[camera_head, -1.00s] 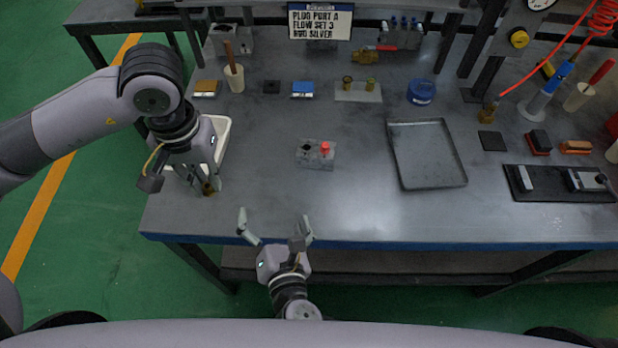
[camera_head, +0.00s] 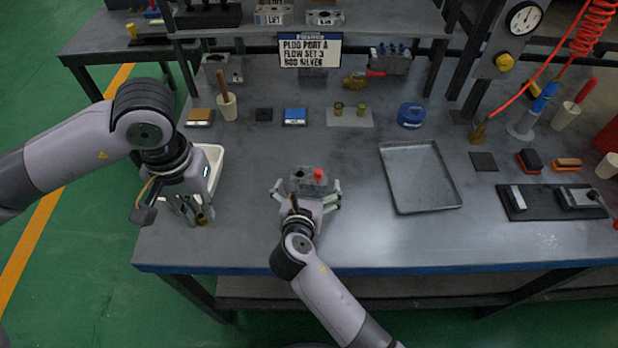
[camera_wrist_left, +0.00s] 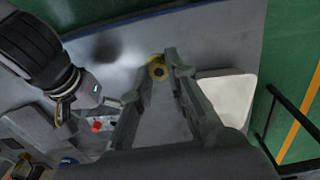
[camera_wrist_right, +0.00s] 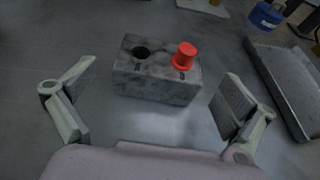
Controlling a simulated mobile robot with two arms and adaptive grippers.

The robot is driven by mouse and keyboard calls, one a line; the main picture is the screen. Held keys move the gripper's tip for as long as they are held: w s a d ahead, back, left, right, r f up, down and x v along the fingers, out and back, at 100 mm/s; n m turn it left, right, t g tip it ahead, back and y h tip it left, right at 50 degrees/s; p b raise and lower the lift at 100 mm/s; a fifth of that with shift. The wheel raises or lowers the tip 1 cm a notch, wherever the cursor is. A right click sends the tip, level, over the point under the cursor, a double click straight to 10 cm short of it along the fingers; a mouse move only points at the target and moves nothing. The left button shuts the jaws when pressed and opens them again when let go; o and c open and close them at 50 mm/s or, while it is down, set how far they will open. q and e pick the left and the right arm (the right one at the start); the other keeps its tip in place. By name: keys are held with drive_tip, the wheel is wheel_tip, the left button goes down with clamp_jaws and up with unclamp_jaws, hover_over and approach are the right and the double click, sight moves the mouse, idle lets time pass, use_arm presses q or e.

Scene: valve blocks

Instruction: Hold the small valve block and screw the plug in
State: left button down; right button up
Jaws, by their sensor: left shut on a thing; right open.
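The small grey valve block (camera_head: 308,181) sits on the bench with a dark open port and a red cap (camera_head: 318,174) on top. The right wrist view shows the block (camera_wrist_right: 155,82), its open port at left and the red cap (camera_wrist_right: 185,56) at right. My right gripper (camera_head: 306,190) is open, its fingers (camera_wrist_right: 150,110) spread on either side of the block's near side, apart from it. My left gripper (camera_head: 202,218) is shut on a brass plug (camera_wrist_left: 158,70) near the bench's front left; the plug also shows in the head view (camera_head: 202,219).
A white tray (camera_head: 214,160) stands behind my left gripper. A grey metal tray (camera_head: 420,178) lies right of the block. Two brass fittings rest on a pale plate (camera_head: 349,117) at the back.

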sight(309, 181)
drive_tip(key=shift+x, duration=2.05)
drive_tip(key=c, duration=1.8)
use_arm(q)
drive_tip(key=w+d+f, duration=0.2)
drive_tip(key=w+d, duration=0.6)
drive_tip(key=w, duration=0.1)
drive_tip(key=w+d+f, duration=0.2)
drive_tip(key=w+d, duration=0.6)
drive_tip(key=w, duration=0.1)
drive_tip(key=shift+w+d, duration=0.35)
drive_tip(key=shift+d, duration=0.05)
